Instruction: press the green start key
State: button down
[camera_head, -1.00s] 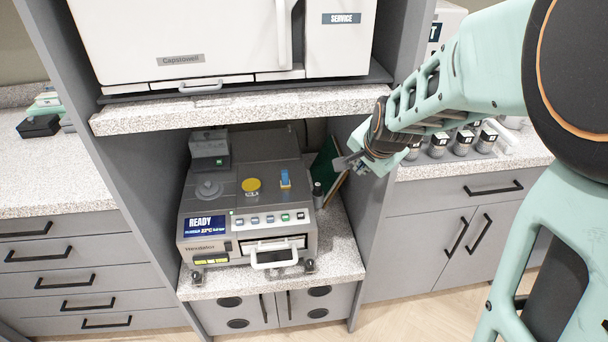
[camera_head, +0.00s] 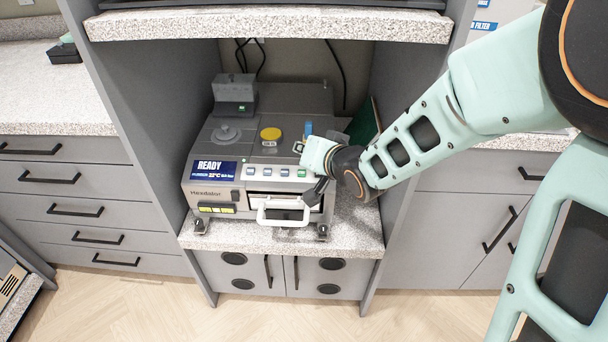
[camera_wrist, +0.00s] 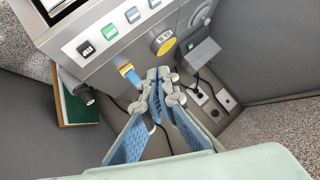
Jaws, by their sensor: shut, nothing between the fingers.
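The green start key (camera_wrist: 110,31) is in the row of keys on the sloped front panel of the grey benchtop autoclave (camera_wrist: 65,24). It lies between a black-and-white key (camera_wrist: 86,48) and a blue key (camera_wrist: 132,14).
A blue switch (camera_wrist: 130,74) stands close to the fingertips, with a yellow cap (camera_wrist: 165,43) beyond. A white door handle (camera_head: 283,212) juts out below the keys. The stone shelf (camera_head: 430,27) overhangs the bay, with side walls close by.

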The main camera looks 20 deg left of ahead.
jog(key=w+f+b, duration=0.1)
jog(key=f+b, duration=0.1)
jog(key=w+f+b, duration=0.1)
jog(key=f+b, duration=0.1)
jog(key=f, duration=0.1)
jog(key=f+b, duration=0.3)
jog(key=shift+w+a+f, duration=0.2)
jog(key=shift+w+a, duration=0.1)
jog(key=shift+w, duration=0.1)
dwell(1.4)
jog(key=shift+w+f, duration=0.15)
jog(key=shift+f, duration=0.2)
jog(key=shift+w+f+b, duration=0.1)
jog(key=shift+f+b, duration=0.3)
jog(key=shift+b, duration=0.15)
dwell(0.3)
dwell(0.4)
jog(key=shift+s+r+p, duration=0.25)
jog(key=shift+r+p, duration=0.4)
jog(key=shift+r, duration=0.15)
jog(key=shift+r, duration=0.1)
jog(key=shift+s+d+r+p, duration=0.1)
jog(key=shift+s+r+p, duration=0.15)
jog(key=shift+r+p, duration=0.45)
jog(key=shift+s+d+r+p, duration=0.1)
jog(key=shift+s+r+p, duration=0.2)
jog(key=shift+r+p, duration=0.4)
jog(key=shift+s+r+p, duration=0.25)
jog(key=shift+r+p, duration=0.3)
jog(key=shift+r, duration=0.3)
